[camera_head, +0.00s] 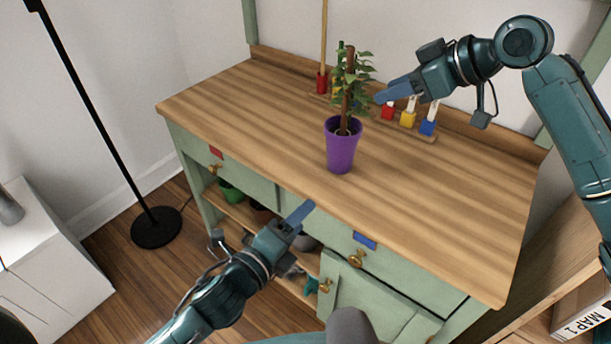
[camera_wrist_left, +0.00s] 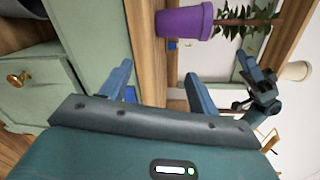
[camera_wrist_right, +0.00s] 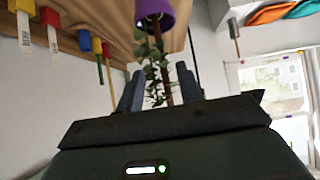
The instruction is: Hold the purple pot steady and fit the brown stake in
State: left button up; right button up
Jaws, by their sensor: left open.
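The purple pot (camera_head: 341,150) stands upright near the front middle of the wooden bench, holding a leafy plant (camera_head: 363,73). The brown stake (camera_head: 348,82) rises nearly upright from the pot, among the leaves. My right gripper (camera_head: 380,98) is open and empty, just right of the stake and apart from it. In the right wrist view the stake (camera_wrist_right: 158,42) and leaves show beyond and between its fingers. My left gripper (camera_head: 307,208) is open and empty at the bench's front edge, below and left of the pot. The pot shows ahead in the left wrist view (camera_wrist_left: 186,22).
The wooden bench top (camera_head: 240,105) is clear left and right of the pot. A rack behind holds tools with red (camera_head: 388,111), yellow (camera_head: 408,119) and blue (camera_head: 428,127) ends. Drawers with brass knobs (camera_head: 356,258) and a shelf of pots lie below. A black lamp stand (camera_head: 156,227) is left.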

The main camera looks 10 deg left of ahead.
aim_at(342, 144)
pick_arm(q)
jog(key=o, duration=0.4)
jog(key=w+r+m, duration=0.1)
jog(key=w+m, duration=0.1)
jog(key=m, duration=0.2)
jog(key=w+r+m, duration=0.1)
jog(key=w+m, duration=0.1)
jog(key=m, duration=0.2)
jog(key=w+r+m+h, duration=0.1)
jog(key=w+m, duration=0.1)
jog(key=m, duration=0.3)
jog(key=shift+w+d+r+t, duration=0.1)
jog(key=shift+w+d+t, duration=0.15)
jog(key=shift+w+t, duration=0.05)
jog(key=shift+c, duration=0.2)
jog(key=w+d, duration=0.2)
jog(key=w, duration=0.2)
jog(key=w+d+m, duration=0.1)
jog(key=w+d, duration=0.1)
jog(key=w, duration=0.2)
jog(key=w+d+m, duration=0.1)
jog(key=w+d, duration=0.1)
jog(key=w, duration=0.2)
jog(key=shift+w+d+r, duration=0.2)
jog(key=shift+d+r, duration=0.05)
jog(key=shift+r, duration=0.05)
